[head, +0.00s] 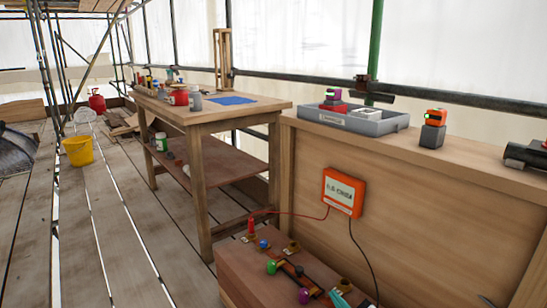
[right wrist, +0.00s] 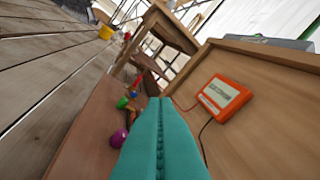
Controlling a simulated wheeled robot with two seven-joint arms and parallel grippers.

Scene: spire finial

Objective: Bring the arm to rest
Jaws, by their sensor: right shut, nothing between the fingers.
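My right gripper (head: 341,299) shows only as teal fingertips at the bottom edge of the head view, over the low wooden box (head: 235,270). In the right wrist view its two teal fingers (right wrist: 160,101) are pressed together with nothing between them. The fingers lie beside the purple knob (right wrist: 118,138) and green knob (right wrist: 122,103) on the box; whether they touch anything is unclear. The rest of the right arm is mostly out of the head view. My left gripper is not in view.
An orange meter box (head: 343,191) is on the wooden panel, with a red lead and black lead hanging. A workbench (head: 188,112) stands behind. Floorboards at left are mostly clear around a yellow bucket (head: 78,151).

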